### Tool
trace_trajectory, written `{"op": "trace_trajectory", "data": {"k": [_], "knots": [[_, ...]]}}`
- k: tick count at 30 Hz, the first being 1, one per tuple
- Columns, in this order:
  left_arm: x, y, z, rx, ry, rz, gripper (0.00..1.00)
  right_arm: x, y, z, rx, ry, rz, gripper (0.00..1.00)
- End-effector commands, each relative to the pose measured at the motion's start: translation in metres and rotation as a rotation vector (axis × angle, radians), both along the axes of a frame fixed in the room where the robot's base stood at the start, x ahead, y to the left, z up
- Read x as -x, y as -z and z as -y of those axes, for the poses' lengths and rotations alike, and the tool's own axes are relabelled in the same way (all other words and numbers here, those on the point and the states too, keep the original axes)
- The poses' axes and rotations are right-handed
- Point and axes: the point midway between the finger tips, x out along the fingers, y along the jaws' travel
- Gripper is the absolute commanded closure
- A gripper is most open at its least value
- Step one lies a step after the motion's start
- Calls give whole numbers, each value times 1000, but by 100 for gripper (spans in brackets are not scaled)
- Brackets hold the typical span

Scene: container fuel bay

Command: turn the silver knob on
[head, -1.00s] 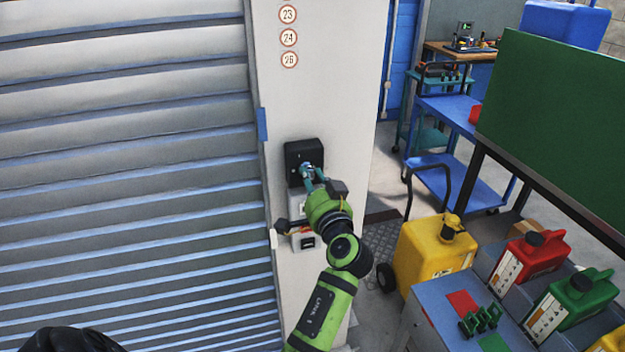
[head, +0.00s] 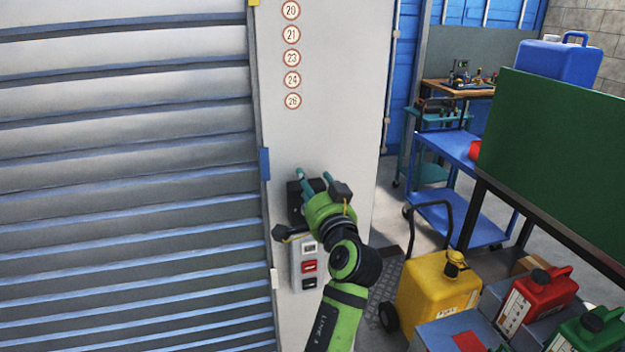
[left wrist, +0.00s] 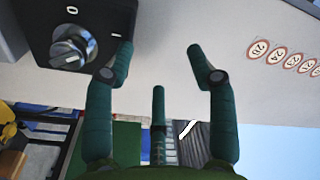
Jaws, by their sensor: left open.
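The silver knob (left wrist: 72,50) sits on a black switch box, left of my fingers in the left wrist view. White marks show on the box face above the knob and to its right. In the head view the black box (head: 295,203) is on the white pillar, partly covered by my gripper, and the knob is hidden. My left gripper (head: 315,177) is open and empty, its teal fingers near the box's upper right. In the left wrist view the open fingers (left wrist: 158,52) are apart from the knob, to its right. My right gripper is not in view.
Below the box is a grey panel (head: 296,268) with white, red and black buttons. A slatted shutter (head: 130,190) fills the left. A yellow can (head: 425,293), red can (head: 535,300) and green board (head: 565,145) stand right. Number signs (head: 292,57) run up the pillar.

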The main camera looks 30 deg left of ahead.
Motion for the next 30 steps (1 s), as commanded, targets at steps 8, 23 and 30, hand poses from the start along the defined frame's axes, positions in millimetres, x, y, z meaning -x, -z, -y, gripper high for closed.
{"op": "trace_trajectory", "data": {"k": [8,23,30], "knots": [[0,-21,-2,6,-5,-12,49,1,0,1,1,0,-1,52],[0,-20,-2,8,-5,-17,49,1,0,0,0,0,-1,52],[-20,22,12,15,72,-85,49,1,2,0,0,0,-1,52]]}}
